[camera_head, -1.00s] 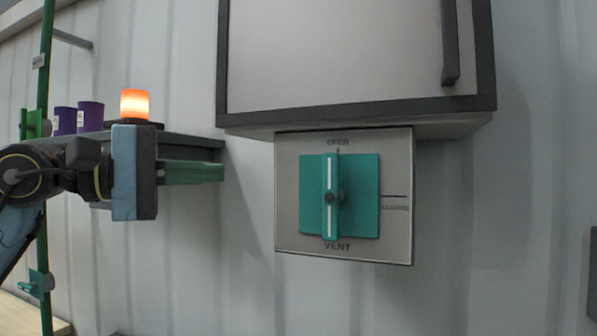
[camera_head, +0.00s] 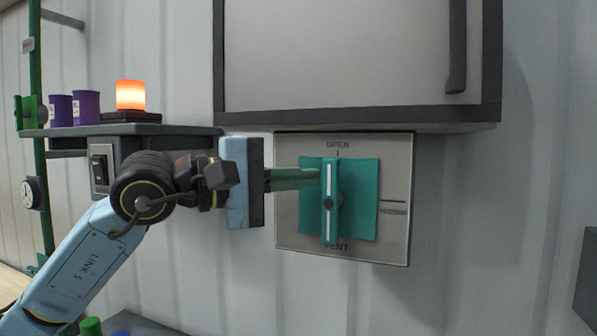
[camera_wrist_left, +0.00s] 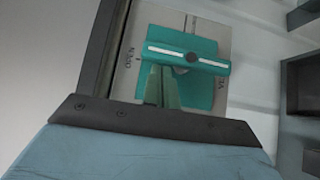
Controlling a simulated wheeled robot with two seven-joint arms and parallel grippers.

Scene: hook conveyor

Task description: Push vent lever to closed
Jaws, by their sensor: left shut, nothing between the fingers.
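The vent lever (camera_head: 329,222) is a teal bar with a white stripe and a dark centre knob, on a teal square plate (camera_head: 363,200). It stands upright, with its upper end toward the OPEN mark. The CLOSED mark (camera_head: 393,211) is at the right of the grey panel (camera_head: 397,156). My left gripper (camera_head: 318,178) is shut and empty. Its green fingers reach the left side of the lever's upper half; I cannot tell whether they touch. In the left wrist view the fingers (camera_wrist_left: 162,88) end beside the lever (camera_wrist_left: 210,64). My right gripper is not in view.
A grey cabinet (camera_head: 340,55) with a dark frame hangs right above the panel. At the left, a shelf (camera_head: 185,130) holds a lit orange beacon (camera_head: 131,95) and purple cups (camera_head: 86,107). A wall switch (camera_head: 101,168) is below it.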

